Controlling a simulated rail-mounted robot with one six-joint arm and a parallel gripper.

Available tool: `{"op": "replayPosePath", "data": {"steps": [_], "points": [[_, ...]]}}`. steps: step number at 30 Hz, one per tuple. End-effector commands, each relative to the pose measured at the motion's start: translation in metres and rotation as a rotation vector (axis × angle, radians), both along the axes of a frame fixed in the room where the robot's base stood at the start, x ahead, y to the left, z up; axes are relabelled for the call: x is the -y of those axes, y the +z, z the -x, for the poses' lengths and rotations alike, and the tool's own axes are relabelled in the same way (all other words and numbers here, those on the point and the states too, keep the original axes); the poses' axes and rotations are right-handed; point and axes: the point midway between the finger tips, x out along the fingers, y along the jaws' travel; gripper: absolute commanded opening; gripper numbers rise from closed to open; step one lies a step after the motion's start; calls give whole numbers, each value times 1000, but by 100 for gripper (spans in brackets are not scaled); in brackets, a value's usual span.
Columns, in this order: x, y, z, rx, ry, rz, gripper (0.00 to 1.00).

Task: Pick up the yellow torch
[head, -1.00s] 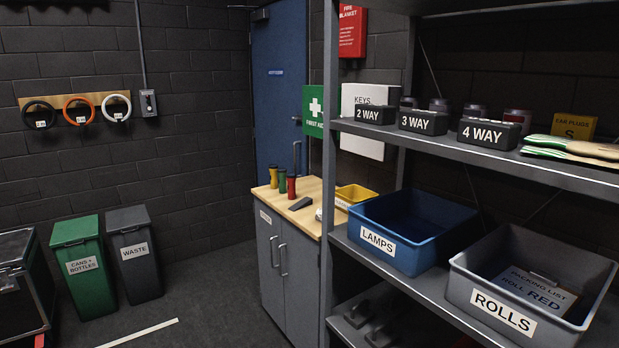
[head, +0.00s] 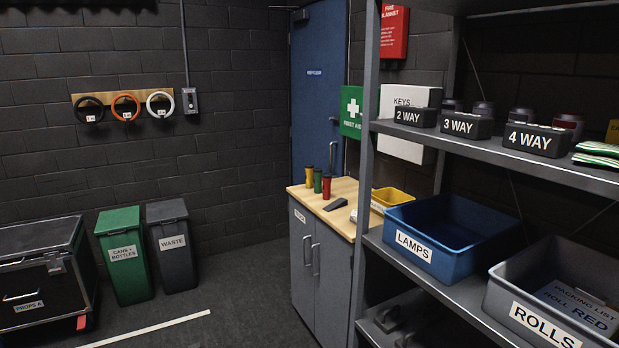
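The yellow torch (head: 309,179) stands upright on the wooden top of the grey cabinet (head: 345,190), at the left end of a row of three. A green torch (head: 318,181) and a red torch (head: 327,187) stand close beside it, to its right. My gripper is not in the head view.
A dark wedge (head: 336,204) and a yellow bin (head: 391,198) share the cabinet top. The shelf unit (head: 369,130) stands right of the cabinet, with a blue LAMPS bin (head: 421,249). Green (head: 124,255) and grey (head: 172,245) waste bins stand left; floor between is clear.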

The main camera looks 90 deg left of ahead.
Motion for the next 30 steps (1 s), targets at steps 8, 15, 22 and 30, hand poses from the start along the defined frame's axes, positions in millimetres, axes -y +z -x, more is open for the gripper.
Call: {"op": "replayPosePath", "data": {"steps": [8, 15, 22, 30], "points": [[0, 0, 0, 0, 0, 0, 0], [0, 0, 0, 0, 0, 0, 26], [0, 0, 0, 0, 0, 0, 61], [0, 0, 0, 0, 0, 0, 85]]}}
